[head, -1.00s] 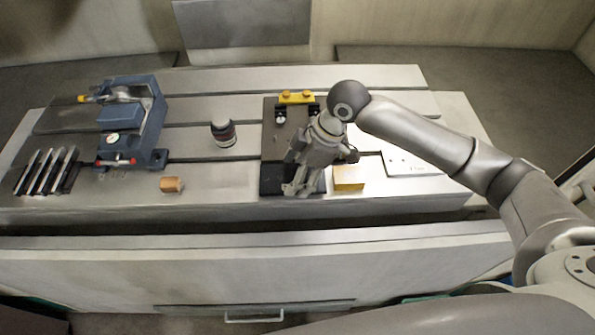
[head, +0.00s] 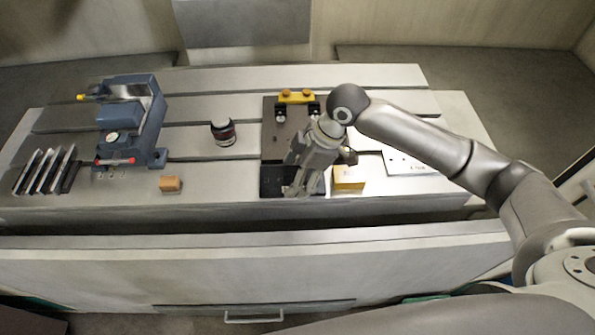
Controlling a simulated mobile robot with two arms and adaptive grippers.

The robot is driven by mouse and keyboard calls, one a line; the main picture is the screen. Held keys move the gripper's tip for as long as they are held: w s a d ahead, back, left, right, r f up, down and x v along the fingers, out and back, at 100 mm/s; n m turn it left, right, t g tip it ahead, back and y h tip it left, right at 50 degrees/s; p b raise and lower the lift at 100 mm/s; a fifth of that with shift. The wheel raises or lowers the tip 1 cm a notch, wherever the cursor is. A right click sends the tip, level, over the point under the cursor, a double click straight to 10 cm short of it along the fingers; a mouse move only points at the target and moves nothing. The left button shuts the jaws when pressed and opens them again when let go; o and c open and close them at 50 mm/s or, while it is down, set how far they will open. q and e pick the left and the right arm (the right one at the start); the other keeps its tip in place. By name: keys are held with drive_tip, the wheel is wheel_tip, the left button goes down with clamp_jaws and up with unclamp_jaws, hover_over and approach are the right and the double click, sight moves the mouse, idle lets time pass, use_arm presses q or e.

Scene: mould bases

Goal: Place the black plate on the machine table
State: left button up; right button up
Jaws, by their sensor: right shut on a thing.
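The black plate (head: 271,183) lies at the front edge of the machine table (head: 225,185), in front of a dark grey-brown plate (head: 274,140). My right gripper (head: 296,189) points down over the black plate and is shut on it; its fingers hide part of the plate. I cannot tell whether the plate touches the table or is slightly raised. My left gripper is not in view.
A yellow block (head: 348,178) stands close right of the gripper, with a pale plate (head: 408,163) beyond. A yellow clamp piece (head: 297,97) is behind. Left are a dark cylinder (head: 223,132), orange-brown block (head: 171,184), blue vise (head: 150,130) and several bars (head: 45,170).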

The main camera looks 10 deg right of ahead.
drive_tip(key=o, duration=1.6)
drive_tip(key=shift+c, duration=0.2)
drive_tip(key=w+v, duration=0.1)
drive_tip(key=v, duration=1.1)
drive_tip(key=shift+s, duration=0.45)
